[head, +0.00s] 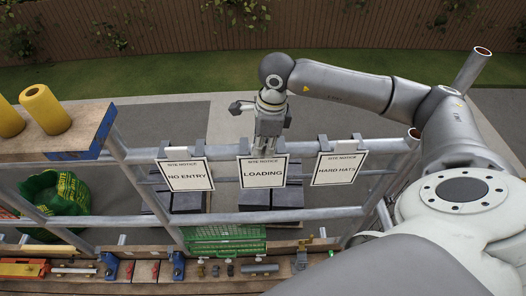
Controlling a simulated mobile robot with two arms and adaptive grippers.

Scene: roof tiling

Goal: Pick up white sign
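Three white signs with black borders and clip-like tops hang side by side on the upper grey rail. The left one reads NO ENTRY (186,176), the middle one LOADING (263,173) and the right one HARD HATS (338,170). My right gripper (264,147) points down at the top edge of the LOADING sign, in line with it. Its fingertips overlap the rail and the sign's top, so I cannot tell whether they are closed on it. My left gripper is out of view.
Grey scaffold rails (340,213) cross the middle. A wooden shelf (250,273) in front holds small tools and fittings. A green crate (226,233) stands below the signs. A green bag (57,200) and yellow rolls (45,108) are at left.

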